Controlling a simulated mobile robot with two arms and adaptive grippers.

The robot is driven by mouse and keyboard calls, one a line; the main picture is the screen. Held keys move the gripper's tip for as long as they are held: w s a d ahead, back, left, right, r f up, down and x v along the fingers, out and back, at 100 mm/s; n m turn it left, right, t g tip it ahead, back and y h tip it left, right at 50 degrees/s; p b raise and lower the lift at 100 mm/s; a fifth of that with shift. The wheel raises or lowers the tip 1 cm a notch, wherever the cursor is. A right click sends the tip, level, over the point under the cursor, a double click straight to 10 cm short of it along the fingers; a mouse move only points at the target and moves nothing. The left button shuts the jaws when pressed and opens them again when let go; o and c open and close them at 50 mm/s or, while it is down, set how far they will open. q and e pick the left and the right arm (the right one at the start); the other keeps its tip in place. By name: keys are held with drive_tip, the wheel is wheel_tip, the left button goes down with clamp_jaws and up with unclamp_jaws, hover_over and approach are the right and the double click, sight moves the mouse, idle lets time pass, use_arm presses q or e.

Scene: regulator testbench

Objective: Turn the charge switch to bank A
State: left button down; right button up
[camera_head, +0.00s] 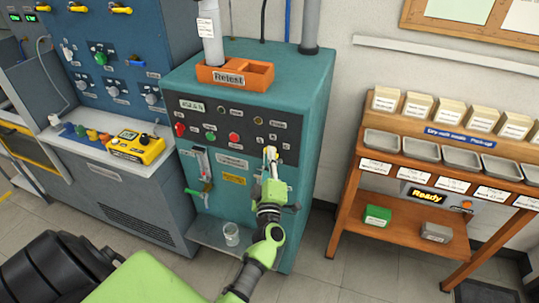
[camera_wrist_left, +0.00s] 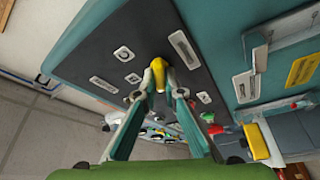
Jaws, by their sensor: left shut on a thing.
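The regulator testbench is a teal cabinet (camera_head: 318,100) with a dark control panel (camera_head: 205,113) on its upper front. My left gripper (camera_head: 270,158) is at the right part of this panel. In the wrist view my left gripper (camera_wrist_left: 159,82) has its two fingers shut on a yellow switch handle (camera_wrist_left: 160,68). The handle stands out from the panel, and the fingers hide its sides. Small labels lie around it, but I cannot read them, so its pointed position is unclear. My right gripper is not in view.
Other knobs and a red button (camera_head: 234,138) share the panel. A glass (camera_head: 231,234) stands on the low shelf. A yellow meter (camera_head: 137,146) is on the left bench. A wooden rack (camera_head: 350,195) stands at right.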

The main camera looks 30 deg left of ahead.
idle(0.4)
use_arm(q)
drive_tip(key=c, duration=2.1)
unclamp_jaws()
drive_tip(key=shift+c, duration=0.2)
